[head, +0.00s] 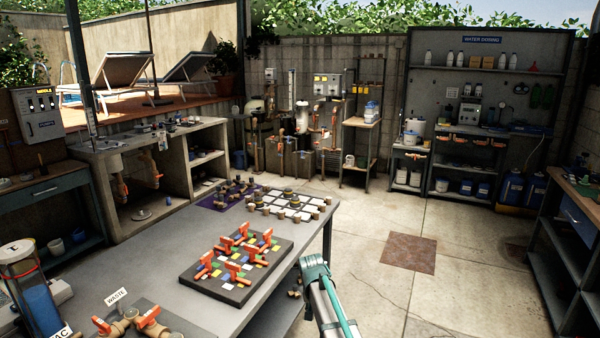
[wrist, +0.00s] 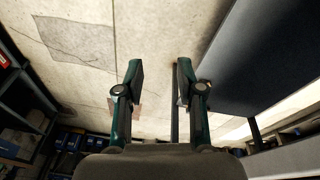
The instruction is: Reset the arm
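My arm shows at the lower middle of the head view, beside the right edge of the grey table; its gripper end is not clear there. In the wrist view my gripper (wrist: 158,85) has its two dark green fingers spread apart. Nothing is between the fingers; the pale floor shows behind them. The gripper is clear of the table, whose dark shape (wrist: 265,55) is to its right in the wrist view.
On the grey table (head: 140,265) are a dark board with orange-handled valves (head: 237,265), a board with white tiles (head: 290,205) and valve fittings by a WASTE label (head: 116,297). A right-hand bench (head: 575,215) borders the open floor (head: 385,210). A dosing shelf (head: 480,110) stands behind.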

